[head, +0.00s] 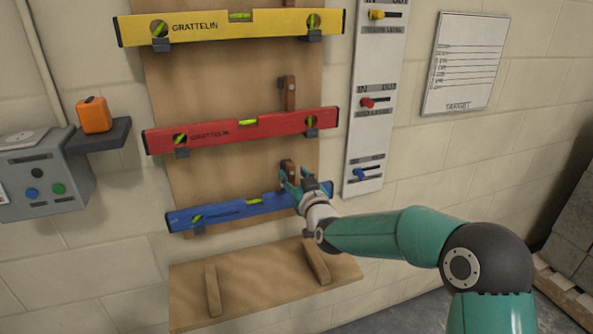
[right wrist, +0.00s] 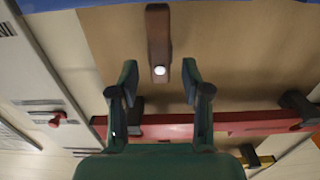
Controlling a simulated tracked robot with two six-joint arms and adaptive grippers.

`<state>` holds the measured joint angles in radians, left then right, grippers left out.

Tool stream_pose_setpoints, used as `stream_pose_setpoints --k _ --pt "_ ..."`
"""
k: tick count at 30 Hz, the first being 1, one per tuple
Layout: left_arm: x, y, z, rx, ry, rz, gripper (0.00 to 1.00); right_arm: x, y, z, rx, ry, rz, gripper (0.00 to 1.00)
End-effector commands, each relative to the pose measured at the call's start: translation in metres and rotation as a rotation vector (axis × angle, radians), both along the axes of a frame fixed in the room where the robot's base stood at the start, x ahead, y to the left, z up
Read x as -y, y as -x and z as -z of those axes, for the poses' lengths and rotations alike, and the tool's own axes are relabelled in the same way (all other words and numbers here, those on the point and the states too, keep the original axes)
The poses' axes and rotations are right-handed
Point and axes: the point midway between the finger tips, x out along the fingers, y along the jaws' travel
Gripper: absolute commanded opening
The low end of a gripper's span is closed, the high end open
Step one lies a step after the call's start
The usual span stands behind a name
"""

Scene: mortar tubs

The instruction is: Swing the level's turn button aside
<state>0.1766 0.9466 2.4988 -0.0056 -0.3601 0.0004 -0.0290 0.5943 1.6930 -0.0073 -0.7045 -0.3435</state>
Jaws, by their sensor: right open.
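The blue level (head: 235,212) lies on the lowest supports of the wooden board, partly hidden by my right gripper. Its brown wooden turn button (head: 288,170) shows just above it, partly behind the fingers. My right gripper (head: 294,176) is open at this button. In the right wrist view the button (right wrist: 158,35) stands lengthwise, with a pale pivot screw, between and beyond the open fingertips (right wrist: 160,68). A gap shows on both sides; I cannot tell the remaining depth. A strip of the blue level (right wrist: 50,5) crosses the top of that view. My left gripper is not in view.
A red level (head: 240,131) and a yellow level (head: 200,29) hang above, the red one with its own turn button (head: 288,92). A white IN/OUT panel (head: 374,130) is at right. A wooden ledge (head: 260,280) is below. An orange box (head: 94,115) sits at left.

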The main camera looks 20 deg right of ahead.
Motion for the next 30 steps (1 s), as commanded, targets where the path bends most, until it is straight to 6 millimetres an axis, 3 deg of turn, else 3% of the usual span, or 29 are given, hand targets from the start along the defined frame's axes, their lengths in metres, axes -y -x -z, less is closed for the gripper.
stream_pose_setpoints --k 6,14,15,23,26,27,30 --pt "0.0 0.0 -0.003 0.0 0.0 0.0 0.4 0.0 -0.014 0.0 -0.001 0.0 0.0 0.48" --pt "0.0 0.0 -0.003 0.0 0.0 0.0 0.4 0.0 -0.015 0.0 0.0 0.0 0.001 0.48" --pt "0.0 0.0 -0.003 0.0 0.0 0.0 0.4 0.0 -0.015 0.0 0.0 0.0 0.001 0.46" --pt "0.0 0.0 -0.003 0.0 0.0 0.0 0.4 0.0 -0.015 0.0 0.0 0.0 0.001 0.03" --pt "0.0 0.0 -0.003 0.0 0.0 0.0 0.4 0.0 -0.015 0.0 0.0 0.0 0.001 0.0" --pt "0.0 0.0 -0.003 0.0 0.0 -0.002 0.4 0.01 -0.015 0.0 0.001 0.001 0.004 0.0" --pt "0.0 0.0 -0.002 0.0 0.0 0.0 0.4 0.006 -0.015 0.001 0.001 -0.004 0.005 0.0"
